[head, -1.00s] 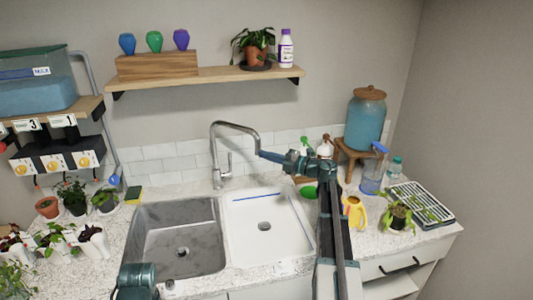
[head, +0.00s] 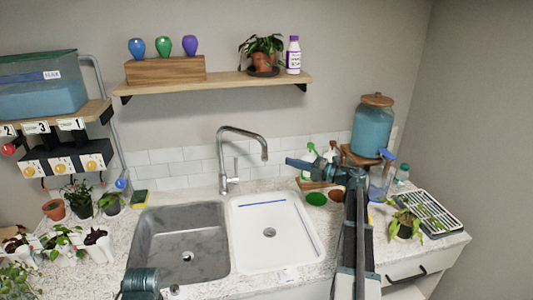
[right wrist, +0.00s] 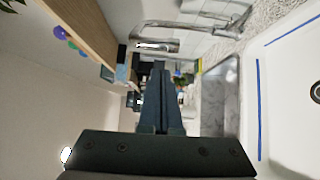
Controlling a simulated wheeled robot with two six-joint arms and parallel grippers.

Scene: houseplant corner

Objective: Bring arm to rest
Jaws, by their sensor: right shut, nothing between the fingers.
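My right gripper (head: 290,162) is shut and empty. It points left above the counter, just right of the faucet spout and apart from it in the picture. In the right wrist view its closed fingers (right wrist: 161,85) stretch forward with nothing between them. My right arm rises from the bottom of the head view, bends at the top and covers part of the counter right of the sink. A teal part of my left arm shows at the lower left of the head view, but the left gripper is out of view.
The chrome faucet (head: 241,130) stands behind the sink, with a grey basin (head: 190,262) and a white basin (head: 285,245). Spray bottles (head: 380,180), a blue dispenser (head: 372,128) and a drying rack (head: 430,213) crowd the right. A wooden shelf (head: 220,82) hangs above.

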